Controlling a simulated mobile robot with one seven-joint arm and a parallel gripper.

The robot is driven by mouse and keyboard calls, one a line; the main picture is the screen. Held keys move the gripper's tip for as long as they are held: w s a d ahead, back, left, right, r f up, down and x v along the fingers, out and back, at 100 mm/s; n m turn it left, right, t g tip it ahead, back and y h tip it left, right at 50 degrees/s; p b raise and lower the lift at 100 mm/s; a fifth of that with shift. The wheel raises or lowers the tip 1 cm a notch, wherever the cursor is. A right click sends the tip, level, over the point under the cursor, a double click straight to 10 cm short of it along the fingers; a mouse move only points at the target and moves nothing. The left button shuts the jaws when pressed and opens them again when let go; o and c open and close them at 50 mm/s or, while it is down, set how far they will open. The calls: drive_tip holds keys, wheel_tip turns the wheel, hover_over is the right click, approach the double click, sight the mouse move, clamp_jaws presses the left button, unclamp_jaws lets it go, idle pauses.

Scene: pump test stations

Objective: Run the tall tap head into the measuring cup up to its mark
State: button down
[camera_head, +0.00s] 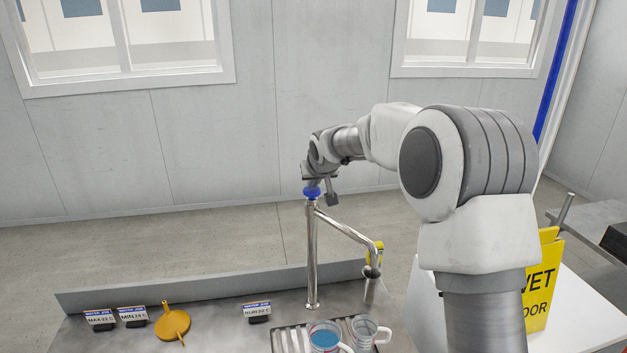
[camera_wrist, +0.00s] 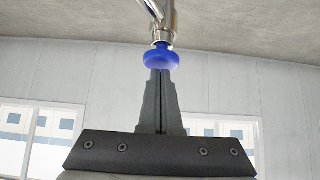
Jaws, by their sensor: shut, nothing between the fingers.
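The tall tap head (camera_head: 311,255) is a chrome pipe rising from the steel counter, with a side arm and spout (camera_head: 372,271) reaching right. Its blue knob (camera_head: 312,192) is on top; it also shows in the wrist view (camera_wrist: 161,57). My gripper (camera_wrist: 161,73) is shut and empty, its fingertips at the knob; I cannot tell whether they touch it. A clear cup with a handle (camera_head: 383,334) stands on the drain grate, below the spout. A second handled cup with blue inside (camera_head: 325,337) stands left of it. No mark is readable on either.
Signs reading MAX (camera_head: 100,318), MIN (camera_head: 132,315) and RUN (camera_head: 257,309) stand on the counter (camera_head: 215,330). A yellow round-bodied item (camera_head: 172,323) lies between them. A yellow wet-floor sign (camera_head: 540,290) stands at right on a white surface. My arm covers part of the right side.

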sight(313, 192)
wheel_tip(313, 192, down, 2)
drive_tip(key=shift+b, duration=1.05)
drive_tip(key=shift+s+f, duration=0.15)
drive_tip(key=shift+f, duration=0.1)
idle(2.2)
idle(0.5)
wheel_tip(313, 192, up, 6)
drive_tip(key=p, duration=0.3)
drive_tip(key=shift+f, duration=0.25)
drive_tip(key=b+v, duration=0.2)
drive_tip(key=v, duration=0.7)
drive_tip(key=shift+s, duration=0.25)
